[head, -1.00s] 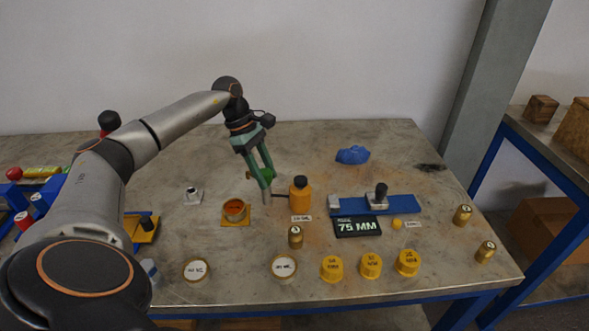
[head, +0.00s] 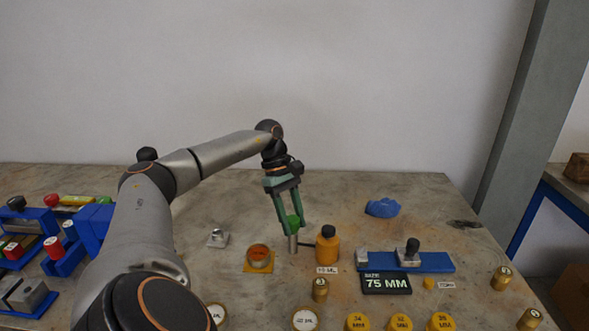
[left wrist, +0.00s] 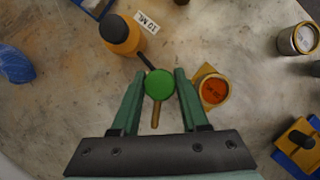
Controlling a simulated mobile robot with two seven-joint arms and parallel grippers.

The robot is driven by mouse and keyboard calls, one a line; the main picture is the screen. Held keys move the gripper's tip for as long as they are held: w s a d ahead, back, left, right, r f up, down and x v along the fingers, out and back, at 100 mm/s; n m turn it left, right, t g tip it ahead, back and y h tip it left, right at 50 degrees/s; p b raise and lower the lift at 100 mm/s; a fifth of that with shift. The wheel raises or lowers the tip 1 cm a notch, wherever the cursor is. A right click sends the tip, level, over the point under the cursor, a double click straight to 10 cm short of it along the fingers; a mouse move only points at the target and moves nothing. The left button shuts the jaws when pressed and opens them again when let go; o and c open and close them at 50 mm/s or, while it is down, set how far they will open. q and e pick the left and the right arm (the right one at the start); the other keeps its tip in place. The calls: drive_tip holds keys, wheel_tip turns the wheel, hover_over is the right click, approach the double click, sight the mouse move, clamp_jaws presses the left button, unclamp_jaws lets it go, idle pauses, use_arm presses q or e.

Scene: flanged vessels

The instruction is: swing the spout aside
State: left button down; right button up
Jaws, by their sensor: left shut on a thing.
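The green knob (head: 293,223) sits on top of a short grey metal post (head: 293,243). My left gripper (head: 291,228) points down and is shut on the green knob, which also shows between the fingers in the left wrist view (left wrist: 159,84). A thin tan bar (left wrist: 155,115), perhaps the spout, sticks out from under the knob toward the gripper's palm. A dark bar (left wrist: 146,62) runs from the post to the orange bottle (head: 327,245) with a black cap. The fingers hide part of the post in the head view. My right gripper is not in view.
An orange cup (head: 259,254) on a yellow square plate stands just left of the post. Several labelled yellow caps line the front. The table behind the post is clear.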

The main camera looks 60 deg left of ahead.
use_arm(q)
drive_tip(key=shift+c, duration=2.1)
unclamp_jaws()
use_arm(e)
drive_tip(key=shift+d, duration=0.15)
use_arm(q)
drive_tip(key=p+v, duration=0.3)
drive_tip(key=v, duration=0.9)
drive_tip(key=shift+r, duration=0.3)
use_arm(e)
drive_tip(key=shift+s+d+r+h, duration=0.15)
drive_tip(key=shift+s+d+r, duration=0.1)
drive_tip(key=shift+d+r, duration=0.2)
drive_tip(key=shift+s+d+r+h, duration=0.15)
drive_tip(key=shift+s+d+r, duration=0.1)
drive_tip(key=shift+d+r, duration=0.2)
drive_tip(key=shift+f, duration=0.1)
use_arm(q)
drive_tip(key=shift+s, duration=0.1)
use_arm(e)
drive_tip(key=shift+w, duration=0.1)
